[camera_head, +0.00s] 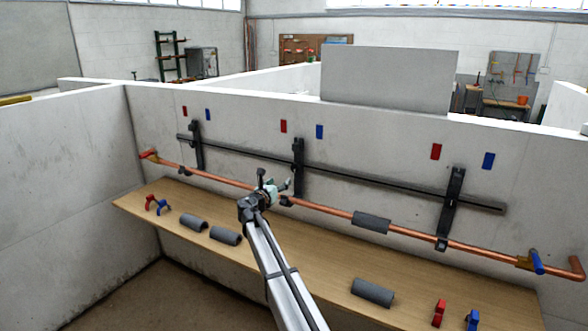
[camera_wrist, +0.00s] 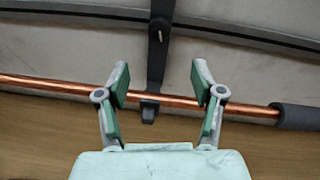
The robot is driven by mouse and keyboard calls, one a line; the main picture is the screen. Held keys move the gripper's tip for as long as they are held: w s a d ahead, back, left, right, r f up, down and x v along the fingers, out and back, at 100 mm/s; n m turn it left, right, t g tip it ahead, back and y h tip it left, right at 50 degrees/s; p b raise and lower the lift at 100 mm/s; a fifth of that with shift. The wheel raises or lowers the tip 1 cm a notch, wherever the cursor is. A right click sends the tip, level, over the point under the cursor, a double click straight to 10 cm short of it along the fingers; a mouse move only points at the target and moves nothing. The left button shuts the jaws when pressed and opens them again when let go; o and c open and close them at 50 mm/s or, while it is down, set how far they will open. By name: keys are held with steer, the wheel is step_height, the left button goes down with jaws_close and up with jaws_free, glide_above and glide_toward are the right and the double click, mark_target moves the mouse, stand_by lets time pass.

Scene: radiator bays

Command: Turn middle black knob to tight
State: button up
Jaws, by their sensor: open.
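The middle black bracket (camera_head: 298,165) hangs on the wall and reaches down to the copper pipe (camera_head: 330,210). Its small black knob (camera_head: 287,201) sits at its lower end, just below the pipe. In the wrist view the knob (camera_wrist: 149,114) shows below the pipe (camera_wrist: 180,101), between my fingers in the picture and not gripped. My gripper (camera_head: 275,183) is open and empty, in front of the middle bracket. In the wrist view its green-padded fingers (camera_wrist: 160,80) stand apart on either side of the bracket (camera_wrist: 158,50). I cannot tell how tight the knob is.
Similar brackets stand left (camera_head: 196,145) and right (camera_head: 451,205) along a dark rail (camera_head: 370,176). A grey sleeve (camera_head: 371,222) wraps the pipe to the right. The wooden shelf (camera_head: 300,262) below holds loose grey sleeves (camera_head: 372,292) and red and blue handles (camera_head: 473,319).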

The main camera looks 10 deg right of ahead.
mark_target(294, 168)
steer(key=p+x, duration=0.3)
steer(key=x, duration=1.1)
steer(key=shift+w+r+p, duration=0.1)
steer(key=shift+w+p, duration=0.1)
steer(key=shift+p, duration=0.15)
steer(key=c, duration=1.1)
